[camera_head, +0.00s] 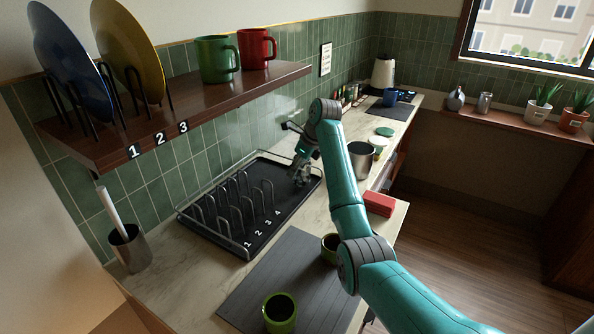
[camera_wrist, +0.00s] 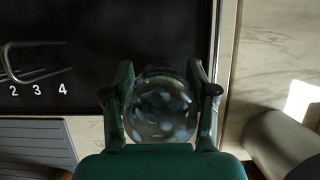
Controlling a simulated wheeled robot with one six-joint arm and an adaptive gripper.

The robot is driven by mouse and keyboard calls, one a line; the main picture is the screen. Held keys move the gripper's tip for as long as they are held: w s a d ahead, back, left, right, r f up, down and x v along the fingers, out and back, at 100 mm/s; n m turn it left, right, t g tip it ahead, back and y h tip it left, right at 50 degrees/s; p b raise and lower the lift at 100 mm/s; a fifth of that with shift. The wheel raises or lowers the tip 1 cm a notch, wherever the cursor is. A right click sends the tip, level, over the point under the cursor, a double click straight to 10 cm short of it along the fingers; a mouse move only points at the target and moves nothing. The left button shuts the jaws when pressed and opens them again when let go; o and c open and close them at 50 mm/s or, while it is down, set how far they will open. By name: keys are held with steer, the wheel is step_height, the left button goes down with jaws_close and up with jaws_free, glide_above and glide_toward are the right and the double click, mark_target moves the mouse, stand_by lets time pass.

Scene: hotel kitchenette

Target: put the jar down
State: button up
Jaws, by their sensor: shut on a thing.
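The jar (camera_wrist: 162,108) is clear, round glass, seen from above in the wrist view. My gripper (camera_head: 301,176) is shut on it, with one finger on each side. In the wrist view the jar appears over the black tray (camera_wrist: 150,32) of the dish rack, near the tray's right rim. In the head view my gripper is at the back right end of the rack, and the jar is hard to make out there. I cannot tell whether the jar touches the tray.
The rack's wire slots (camera_head: 232,205) stand left of my gripper. A metal canister (camera_head: 361,160) and a red box (camera_head: 379,204) are to the right. A green mug (camera_head: 279,312) is on the dark mat (camera_head: 252,290) in front. A shelf (camera_head: 200,104) with plates and mugs overhangs the back.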

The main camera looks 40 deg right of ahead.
steer(key=shift+f, duration=0.45)
steer(key=shift+f, duration=0.1)
steer(key=o, duration=1.3)
